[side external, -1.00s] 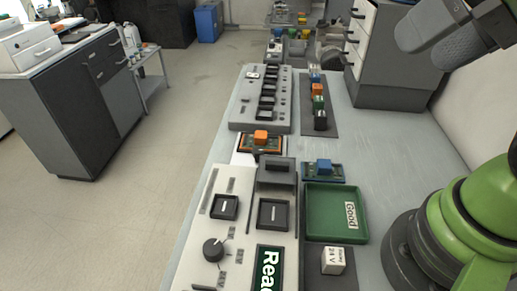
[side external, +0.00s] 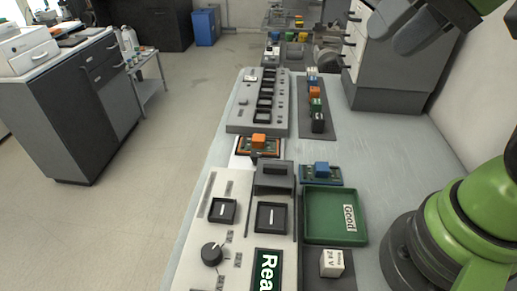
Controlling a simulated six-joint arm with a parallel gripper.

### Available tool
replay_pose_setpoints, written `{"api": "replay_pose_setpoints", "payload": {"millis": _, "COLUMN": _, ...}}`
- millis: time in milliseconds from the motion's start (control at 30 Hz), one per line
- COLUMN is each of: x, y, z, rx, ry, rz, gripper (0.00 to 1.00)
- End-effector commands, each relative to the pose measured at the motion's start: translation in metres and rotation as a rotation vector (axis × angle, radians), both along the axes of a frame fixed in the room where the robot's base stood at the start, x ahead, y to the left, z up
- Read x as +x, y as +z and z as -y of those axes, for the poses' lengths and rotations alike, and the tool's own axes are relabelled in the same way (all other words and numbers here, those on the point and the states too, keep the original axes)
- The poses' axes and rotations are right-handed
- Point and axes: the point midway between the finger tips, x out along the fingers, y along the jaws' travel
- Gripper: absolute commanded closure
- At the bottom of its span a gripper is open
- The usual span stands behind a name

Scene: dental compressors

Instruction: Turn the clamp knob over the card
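A card with an orange block (side external: 259,142) lies just beyond the near panel. A dark raised bracket (side external: 274,178), possibly the clamp, stands at the panel's far end beside this card; I cannot make out a separate clamp knob on it. A grey end part of my arm shows at the top right, high above the bench and away from the cards. My gripper's fingers cannot be made out.
A green tray marked Good (side external: 325,215) is right of the near panel (side external: 205,205). A white relay block (side external: 332,263) sits below it. Farther back are a grey switch panel (side external: 243,115), a dark strip of coloured blocks (side external: 316,125) and drawers (side external: 395,70). The bench's right middle is clear.

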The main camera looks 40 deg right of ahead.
Motion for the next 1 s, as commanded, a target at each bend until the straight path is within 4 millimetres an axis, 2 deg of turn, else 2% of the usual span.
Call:
{"api": "replay_pose_setpoints", "payload": {"millis": 33, "x": 0.017, "y": -0.002, "z": -0.001, "rx": 0.036, "ry": -0.046, "rz": -0.055, "gripper": 0.63}}
{"api": "replay_pose_setpoints", "payload": {"millis": 167, "x": 0.058, "y": -0.013, "z": -0.003, "rx": 0.135, "ry": -0.183, "rz": -0.185, "gripper": 0.63}}
{"api": "replay_pose_setpoints", "payload": {"millis": 267, "x": 0.09, "y": -0.029, "z": -0.004, "rx": 0.201, "ry": -0.294, "rz": -0.286, "gripper": 0.63}}
{"api": "replay_pose_setpoints", "payload": {"millis": 367, "x": 0.12, "y": -0.052, "z": -0.005, "rx": 0.262, "ry": -0.408, "rz": -0.386, "gripper": 0.63}}
{"api": "replay_pose_setpoints", "payload": {"millis": 500, "x": 0.156, "y": -0.096, "z": -0.005, "rx": 0.336, "ry": -0.572, "rz": -0.528, "gripper": 0.63}}
{"api": "replay_pose_setpoints", "payload": {"millis": 600, "x": 0.175, "y": -0.13, "z": -0.006, "rx": 0.378, "ry": -0.685, "rz": -0.62, "gripper": 0.63}}
{"api": "replay_pose_setpoints", "payload": {"millis": 733, "x": 0.188, "y": -0.168, "z": -0.006, "rx": 0.414, "ry": -0.8, "rz": -0.71, "gripper": 0.63}}
{"api": "replay_pose_setpoints", "payload": {"millis": 833, "x": 0.193, "y": -0.186, "z": -0.007, "rx": 0.429, "ry": -0.856, "rz": -0.751, "gripper": 0.63}}
{"api": "replay_pose_setpoints", "payload": {"millis": 1000, "x": 0.195, "y": -0.201, "z": -0.009, "rx": 0.436, "ry": -0.886, "rz": -0.776, "gripper": 0.63}}
